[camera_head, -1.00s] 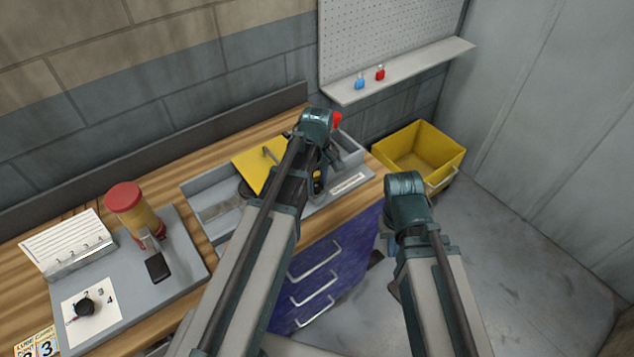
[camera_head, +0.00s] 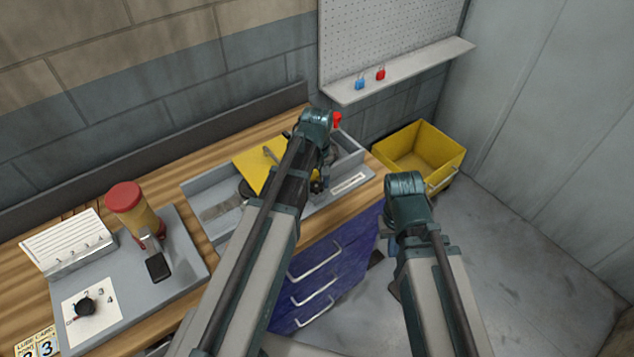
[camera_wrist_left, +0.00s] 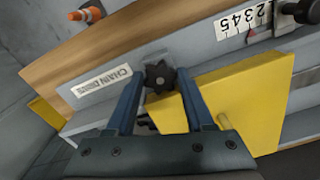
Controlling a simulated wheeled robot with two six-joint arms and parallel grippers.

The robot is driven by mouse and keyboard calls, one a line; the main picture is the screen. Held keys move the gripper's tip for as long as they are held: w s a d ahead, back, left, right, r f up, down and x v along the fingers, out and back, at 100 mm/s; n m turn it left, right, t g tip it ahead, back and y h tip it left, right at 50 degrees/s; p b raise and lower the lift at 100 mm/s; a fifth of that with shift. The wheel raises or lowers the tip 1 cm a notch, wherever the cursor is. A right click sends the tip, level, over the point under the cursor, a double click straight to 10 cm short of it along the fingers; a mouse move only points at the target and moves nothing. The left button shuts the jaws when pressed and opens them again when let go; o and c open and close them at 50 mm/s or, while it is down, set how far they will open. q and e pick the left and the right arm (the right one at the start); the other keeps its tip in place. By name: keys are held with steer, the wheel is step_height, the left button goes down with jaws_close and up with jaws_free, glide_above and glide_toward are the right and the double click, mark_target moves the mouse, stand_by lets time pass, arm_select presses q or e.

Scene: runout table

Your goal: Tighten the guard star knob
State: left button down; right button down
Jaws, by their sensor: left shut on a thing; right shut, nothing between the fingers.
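The guard star knob (camera_wrist_left: 159,76) is a black star-shaped knob, seen in the left wrist view between the tips of my left gripper (camera_wrist_left: 163,85). The left gripper is shut on it. The yellow guard (camera_wrist_left: 238,95) lies beside the knob; in the head view part of the guard (camera_head: 256,172) shows left of my left wrist.
A label reading CHAIN (camera_wrist_left: 103,84) is near the knob. A yellow bin (camera_head: 420,152) stands on the floor at the right. A grey board (camera_head: 185,262) holds a red-capped bottle (camera_head: 130,205) and a black dial (camera_head: 85,307). A shelf (camera_head: 400,72) holds small red and blue locks.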

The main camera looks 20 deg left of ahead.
arm_select(q)
steer(key=shift+m, duration=1.1)
steer(key=shift+c, duration=1.4)
jaws_free()
steer(key=shift+a, duration=0.1)
